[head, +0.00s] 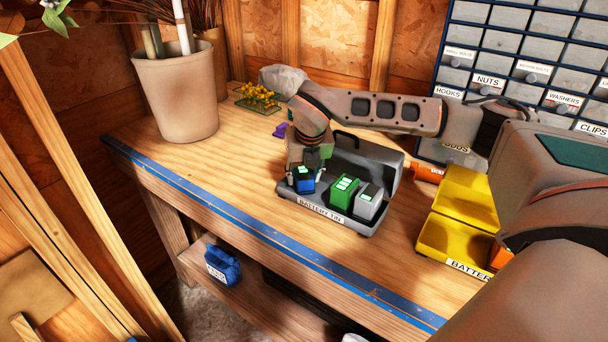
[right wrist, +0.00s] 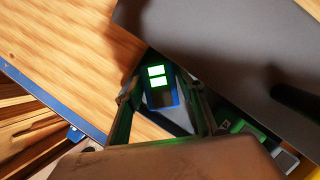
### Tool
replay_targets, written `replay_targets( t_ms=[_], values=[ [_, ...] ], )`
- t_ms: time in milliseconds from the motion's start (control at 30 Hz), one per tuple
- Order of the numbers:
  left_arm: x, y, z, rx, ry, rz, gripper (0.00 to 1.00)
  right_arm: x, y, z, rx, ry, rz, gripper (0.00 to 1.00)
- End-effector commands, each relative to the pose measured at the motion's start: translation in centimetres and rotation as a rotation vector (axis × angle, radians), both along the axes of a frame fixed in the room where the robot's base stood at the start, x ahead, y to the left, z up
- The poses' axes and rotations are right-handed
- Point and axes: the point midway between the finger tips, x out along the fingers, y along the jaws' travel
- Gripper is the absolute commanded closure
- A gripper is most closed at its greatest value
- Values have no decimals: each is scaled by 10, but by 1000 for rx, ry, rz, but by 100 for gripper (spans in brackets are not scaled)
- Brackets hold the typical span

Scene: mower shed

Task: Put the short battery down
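The battery tin (head: 331,220) stands on the bench with its dark lid raised behind. A small blue battery (head: 304,184) with a lit green display is at the tin's left end; it seems to be the short one. It also shows in the right wrist view (right wrist: 158,88). My right gripper (head: 305,176) points down over it, one finger on each side. In the right wrist view the fingers (right wrist: 163,100) look spread, with narrow gaps beside the battery. Its lower end is hidden. A green battery (head: 343,193) and a grey battery (head: 368,203) stand to its right. My left gripper is out of view.
A yellow bin (head: 447,236) stands right of the tin, with an orange object (head: 428,173) behind it. Labelled drawers (head: 520,75) stand at the back right. A plant pot (head: 177,97) is at the back left. Bench left of the tin is clear to the blue front edge.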

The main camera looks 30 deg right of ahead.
Motion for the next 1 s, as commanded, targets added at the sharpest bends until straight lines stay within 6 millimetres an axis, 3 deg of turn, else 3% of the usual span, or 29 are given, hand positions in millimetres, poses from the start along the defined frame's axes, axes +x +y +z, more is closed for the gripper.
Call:
replay_targets(
  t_ms=[233, 700, 1000],
  values=[
    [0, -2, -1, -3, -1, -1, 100, -6, 3, 20, 0, -4, 1, 62],
    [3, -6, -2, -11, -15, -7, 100, -37, 15, 101, -1, -4, 0, 62],
    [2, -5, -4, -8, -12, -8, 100, -42, 18, 113, 0, -1, 0, 62]
  ],
)
